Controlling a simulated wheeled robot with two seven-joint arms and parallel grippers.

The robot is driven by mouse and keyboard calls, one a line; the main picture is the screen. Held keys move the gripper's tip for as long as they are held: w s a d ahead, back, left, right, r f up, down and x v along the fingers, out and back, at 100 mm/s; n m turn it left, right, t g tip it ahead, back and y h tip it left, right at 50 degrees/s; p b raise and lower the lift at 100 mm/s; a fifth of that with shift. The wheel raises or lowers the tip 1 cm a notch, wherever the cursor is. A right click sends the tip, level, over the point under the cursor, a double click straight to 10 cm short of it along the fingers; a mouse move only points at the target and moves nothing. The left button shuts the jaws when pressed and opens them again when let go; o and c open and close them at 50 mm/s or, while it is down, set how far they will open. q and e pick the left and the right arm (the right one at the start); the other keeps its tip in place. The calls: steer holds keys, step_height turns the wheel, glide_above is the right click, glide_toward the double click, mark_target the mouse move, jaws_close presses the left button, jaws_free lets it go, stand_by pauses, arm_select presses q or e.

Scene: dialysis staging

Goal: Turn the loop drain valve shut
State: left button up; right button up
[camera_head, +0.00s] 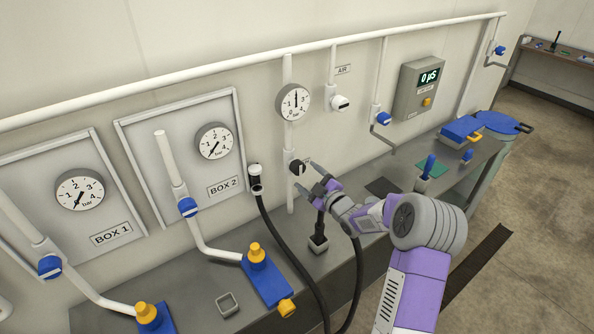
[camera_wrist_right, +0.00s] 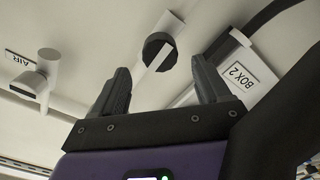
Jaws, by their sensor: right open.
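A black knob (camera_head: 297,167) sits at the lower part of the white vertical pipe below a round gauge; a small label beside it is partly hidden and unreadable. No readable label tells me whether this is the loop drain valve. My right gripper (camera_head: 312,179) is open and empty, just right of and below the knob, apart from it. In the right wrist view the knob (camera_wrist_right: 158,48) shows beyond and between the two spread fingers (camera_wrist_right: 162,82), on its pipe. My left gripper is not in view.
Black hoses run below my right gripper, one from a black-and-white fitting (camera_head: 256,178). A small holder (camera_head: 318,243) stands on the grey bench (camera_head: 340,285). Blue-handled taps (camera_head: 382,118) hang right; BOX 1 (camera_head: 72,215) and BOX 2 (camera_head: 185,145) panels are left. A gauge (camera_head: 293,102) is above.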

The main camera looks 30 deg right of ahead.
mark_target(300, 170)
steer(key=shift+w+a+p, duration=0.15)
steer(key=shift+w+p, duration=0.05)
steer(key=shift+w, duration=1.35)
steer(key=shift+w+a+p, duration=0.1)
steer(key=shift+w+p, duration=0.05)
steer(key=shift+w, duration=1.4)
steer(key=c, duration=1)
